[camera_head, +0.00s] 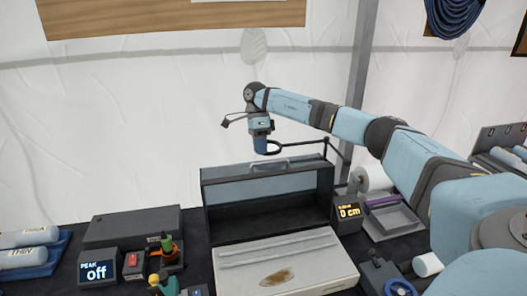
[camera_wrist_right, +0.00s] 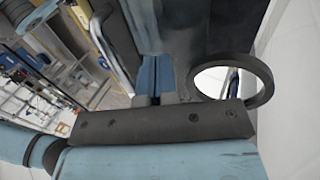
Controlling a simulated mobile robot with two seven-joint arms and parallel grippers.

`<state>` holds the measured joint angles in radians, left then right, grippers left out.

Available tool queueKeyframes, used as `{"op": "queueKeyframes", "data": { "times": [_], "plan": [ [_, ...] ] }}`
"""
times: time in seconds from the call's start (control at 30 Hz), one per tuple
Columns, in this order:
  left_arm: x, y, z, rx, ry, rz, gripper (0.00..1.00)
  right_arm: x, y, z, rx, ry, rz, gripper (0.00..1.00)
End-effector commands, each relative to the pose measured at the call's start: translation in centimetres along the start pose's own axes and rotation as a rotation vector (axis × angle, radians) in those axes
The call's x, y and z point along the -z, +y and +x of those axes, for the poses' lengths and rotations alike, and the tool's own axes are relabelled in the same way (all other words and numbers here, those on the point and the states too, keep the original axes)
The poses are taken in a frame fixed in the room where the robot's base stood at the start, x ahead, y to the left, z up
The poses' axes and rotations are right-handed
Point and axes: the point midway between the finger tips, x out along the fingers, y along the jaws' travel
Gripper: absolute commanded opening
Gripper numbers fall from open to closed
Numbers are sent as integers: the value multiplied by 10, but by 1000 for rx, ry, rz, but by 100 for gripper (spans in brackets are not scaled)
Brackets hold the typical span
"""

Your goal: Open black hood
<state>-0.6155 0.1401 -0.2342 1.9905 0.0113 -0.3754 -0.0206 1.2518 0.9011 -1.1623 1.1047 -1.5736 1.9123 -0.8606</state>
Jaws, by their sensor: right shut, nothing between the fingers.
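The black hood (camera_head: 325,190) stands at the back of the dark table, in the middle of the head view. It is a box with a tinted pane (camera_head: 255,188) in its upper front and a pale bar handle (camera_head: 268,164) near the top. The front below the pane is open and shows a dark inside. My left gripper is out of view.
A pale tray (camera_head: 318,281) with a brown patch lies in front of the hood. To the left are a display reading "off" (camera_head: 97,271) and a dark case (camera_head: 130,226). To the right are a "0 cm" display (camera_head: 348,212), a roll (camera_head: 372,178) and a grey tray (camera_head: 395,222).

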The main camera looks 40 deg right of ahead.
Motion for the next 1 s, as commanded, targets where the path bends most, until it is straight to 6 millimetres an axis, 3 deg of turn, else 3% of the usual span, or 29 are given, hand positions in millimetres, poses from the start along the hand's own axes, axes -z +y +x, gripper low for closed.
{"op": "queueKeyframes", "data": {
  "times": [0.1, 0.3, 0.8, 1.0],
  "plan": [
    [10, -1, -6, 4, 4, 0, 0, 1, 18, 3, 0, 0, -1, 0],
    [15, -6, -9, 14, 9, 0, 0, 1, 34, 11, 0, -1, 1, 0],
    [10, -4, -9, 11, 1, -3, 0, 1, 38, 14, 14, 0, 1, 0],
    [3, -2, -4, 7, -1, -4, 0, 2, 54, 19, 137, 5, 1, 0]
  ]
}}
